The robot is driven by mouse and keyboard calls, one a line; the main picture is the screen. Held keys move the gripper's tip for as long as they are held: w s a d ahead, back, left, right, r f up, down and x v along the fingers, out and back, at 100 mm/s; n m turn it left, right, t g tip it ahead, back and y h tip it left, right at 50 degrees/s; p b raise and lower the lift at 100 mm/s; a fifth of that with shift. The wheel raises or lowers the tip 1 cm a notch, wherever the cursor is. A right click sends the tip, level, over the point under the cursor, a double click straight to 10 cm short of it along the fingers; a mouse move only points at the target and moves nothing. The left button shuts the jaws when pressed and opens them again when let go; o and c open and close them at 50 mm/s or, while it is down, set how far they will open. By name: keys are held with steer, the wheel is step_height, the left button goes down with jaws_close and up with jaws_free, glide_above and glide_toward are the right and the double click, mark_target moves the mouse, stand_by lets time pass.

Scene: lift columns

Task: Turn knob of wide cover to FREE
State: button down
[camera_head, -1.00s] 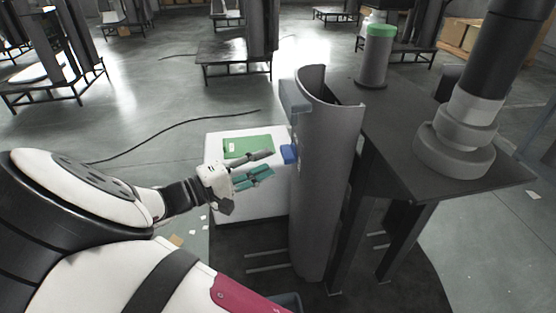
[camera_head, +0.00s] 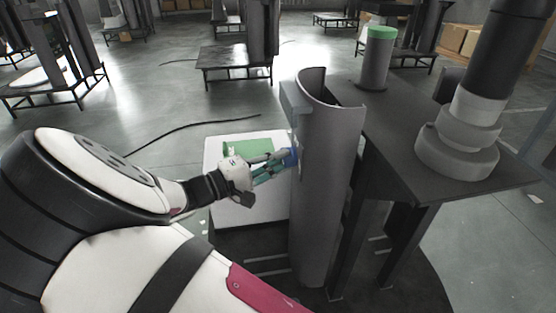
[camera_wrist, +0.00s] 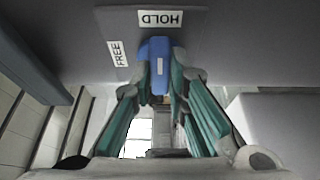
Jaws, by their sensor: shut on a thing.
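The wide cover (camera_head: 326,190) is a tall grey curved shell standing upright at the front of the dark table. Its blue knob (camera_wrist: 158,62) is on the cover's face, between my fingertips in the wrist view; it also shows at the cover's left side in the head view (camera_head: 291,157). A HOLD label (camera_wrist: 160,18) lies right behind the knob's end, and a FREE label (camera_wrist: 118,53) is to its left. The knob's long side with its pale mark lines up with HOLD. My gripper (camera_wrist: 158,75) is shut on the knob, one teal finger on each side.
A white box (camera_head: 225,196) with a green top panel (camera_head: 240,147) stands below and behind my gripper. The dark table (camera_head: 400,130) holds a green-topped cylinder (camera_head: 377,62) and a thick grey column (camera_head: 462,130). A black cable lies on the floor.

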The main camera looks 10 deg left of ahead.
steer(key=shift+p, duration=0.4)
steer(key=shift+w+a+r+n+g+y+p, duration=0.1)
steer(key=shift+w+n+g+y+p, duration=0.1)
steer(key=shift+n+g+p, duration=1.7)
steer(key=shift+w+r+n+g+y+p, duration=0.15)
steer(key=shift+n+g+p, duration=0.55)
steer(key=shift+n+p, duration=1.3)
steer(key=shift+w+a+r+n+g+y+p, duration=0.1)
steer(key=shift+n+g+y+p, duration=0.15)
steer(key=shift+n+g+p, duration=1.75)
steer(key=shift+d+n+t+b, duration=0.1)
steer(key=shift+n+t+b, duration=0.6)
steer(key=shift+n+b, duration=0.25)
steer(key=c, duration=1.6)
jaws_free()
steer(key=shift+o, duration=0.2)
